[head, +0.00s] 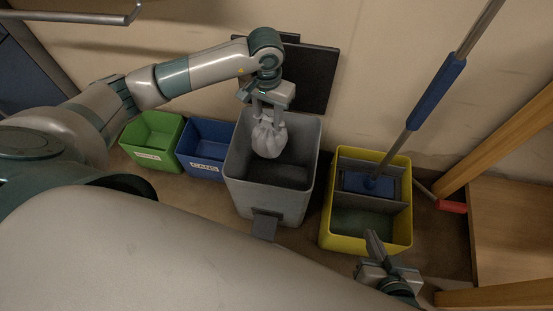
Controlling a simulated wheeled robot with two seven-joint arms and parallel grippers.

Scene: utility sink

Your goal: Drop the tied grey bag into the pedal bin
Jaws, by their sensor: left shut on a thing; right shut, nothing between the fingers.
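The tied grey bag (267,139) hangs from my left gripper (266,112), which is shut on its top. The bag is over the open mouth of the grey pedal bin (265,203), near its back side. Whether the bag's bottom is below the rim is hard to tell. The bin's dark lid (312,80) stands raised against the wall, and its pedal (264,225) is at the front. The bin's inside looks empty where it shows. My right gripper (373,245) is shut and empty, at the lower right in front of the yellow bucket.
A green box (134,134) and a blue box (191,142) stand left of the bin. A yellow mop bucket (327,220) with a blue-handled mop (437,93) stands to its right. A wooden frame (500,150) is at far right. A metal rail (70,17) is at upper left.

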